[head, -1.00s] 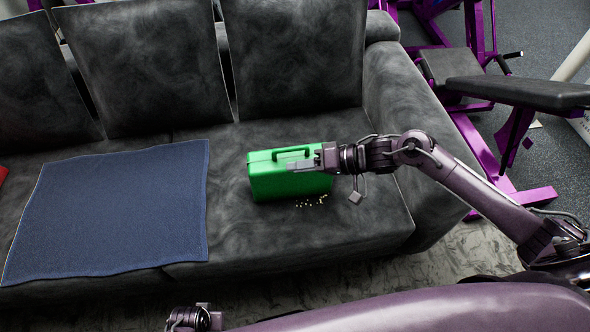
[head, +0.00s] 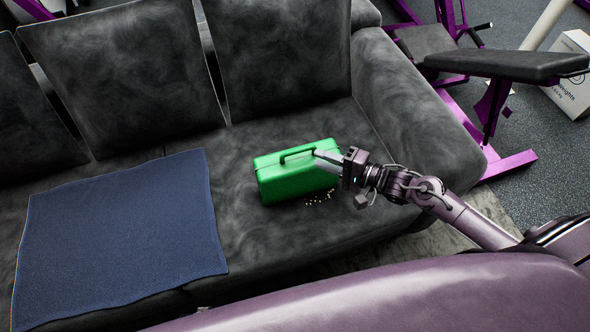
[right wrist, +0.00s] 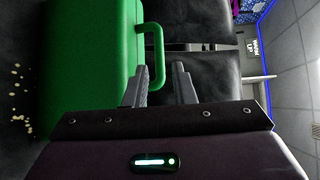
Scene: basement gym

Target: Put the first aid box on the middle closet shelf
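The green first aid box (head: 295,182) stands upright on the dark sofa seat with its handle (head: 298,153) on top. My right gripper (head: 326,157) is at the right end of the box top, close to the handle. In the right wrist view the box (right wrist: 88,60) is at the left. Its handle (right wrist: 158,48) reaches between the two fingers (right wrist: 158,84), which are apart, with a gap visible beside the handle. My left gripper is not in view. No closet shelf can be made out in these frames.
A blue cloth (head: 115,232) lies on the sofa seat (head: 245,235) left of the box. Small pale bits (head: 319,197) lie beside the box. The sofa armrest (head: 415,100) is to the right, with a purple gym bench (head: 505,66) and a white carton (head: 572,75) beyond.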

